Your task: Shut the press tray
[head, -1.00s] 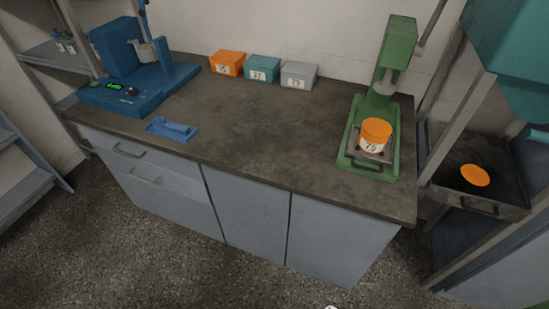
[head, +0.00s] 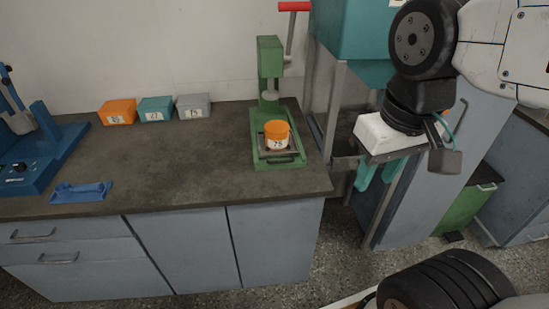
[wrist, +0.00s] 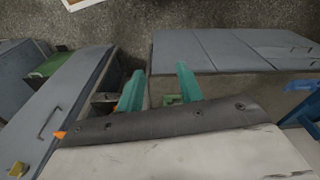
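The green press (head: 270,60) stands at the right end of the counter, with a red-tipped lever. At its base is a grey tray (head: 264,157) with a dark handle (head: 283,159) facing front. A white jar with an orange lid (head: 277,135), marked 75, stands upright on that tray, in front of the press column. My gripper (head: 378,178) hangs in the air right of the counter's end, apart from the press. Its two teal fingers are spread and empty; they also show in the wrist view (wrist: 160,88).
A teal machine (head: 350,35) on a grey frame stands right of the counter; a dark tray (head: 343,165) in it is partly hidden by my gripper. Orange (head: 117,112), teal (head: 155,109) and grey (head: 193,106) boxes line the wall. The counter's middle (head: 185,155) is clear.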

